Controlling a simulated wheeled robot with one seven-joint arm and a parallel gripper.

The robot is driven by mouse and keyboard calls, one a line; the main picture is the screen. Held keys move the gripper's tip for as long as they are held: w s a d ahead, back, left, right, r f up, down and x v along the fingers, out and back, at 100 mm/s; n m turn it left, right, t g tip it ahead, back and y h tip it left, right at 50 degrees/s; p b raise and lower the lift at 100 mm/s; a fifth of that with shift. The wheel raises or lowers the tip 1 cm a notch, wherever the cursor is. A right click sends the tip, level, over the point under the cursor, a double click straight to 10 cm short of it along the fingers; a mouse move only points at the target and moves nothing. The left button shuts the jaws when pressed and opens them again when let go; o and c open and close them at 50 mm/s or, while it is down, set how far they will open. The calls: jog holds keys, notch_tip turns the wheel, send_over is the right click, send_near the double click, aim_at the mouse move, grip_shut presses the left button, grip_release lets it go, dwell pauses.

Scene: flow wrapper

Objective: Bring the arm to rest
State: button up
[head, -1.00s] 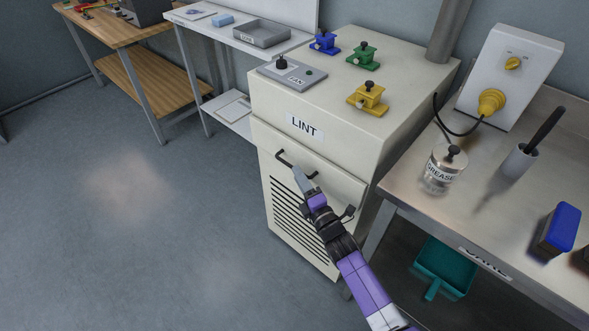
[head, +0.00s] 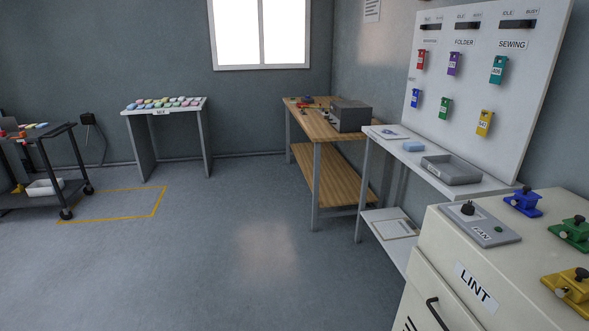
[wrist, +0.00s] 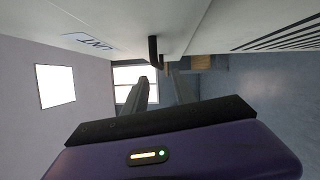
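My arm and gripper are out of the head view. In the wrist view, my gripper (wrist: 160,88) shows two grey fingers with a gap between them, so it is open, and I see nothing held. A black handle (wrist: 153,51) on the pale LINT cabinet is just beyond the fingertips; whether they touch it is not clear. In the head view, the cream LINT cabinet (head: 448,235) stands at the lower right, with its black handle (head: 437,313) at the bottom edge.
A FAN switch box (head: 482,228) and blue, green and yellow clamp-like fixtures (head: 522,202) sit on the cabinet. A white shelf table (head: 410,155), a wooden bench (head: 330,130) and a cart (head: 42,150) stand further off. The floor (head: 230,245) at centre left is clear.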

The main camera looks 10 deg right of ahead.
jog(key=s+a+r+m+g+y, duration=0.1)
jog(key=s+a+r+m+y, duration=0.15)
jog(key=s+a+m, duration=0.9)
jog(key=s+a+r+m+y, duration=0.1)
jog(key=s+a+r, duration=0.2)
jog(key=s, duration=0.4)
jog(key=s+a+r+m+g+y, duration=0.1)
jog(key=s+a+r, duration=0.2)
jog(key=s+r, duration=0.3)
jog(key=s+a+r+m+y, duration=0.2)
jog(key=s+a+r, duration=0.2)
jog(key=s, duration=0.3)
jog(key=shift+s+r+g, duration=0.15)
jog(key=shift+s+g, duration=0.2)
jog(key=shift+g, duration=0.05)
jog(key=shift+o, duration=0.4)
jog(key=shift+a, duration=0.1)
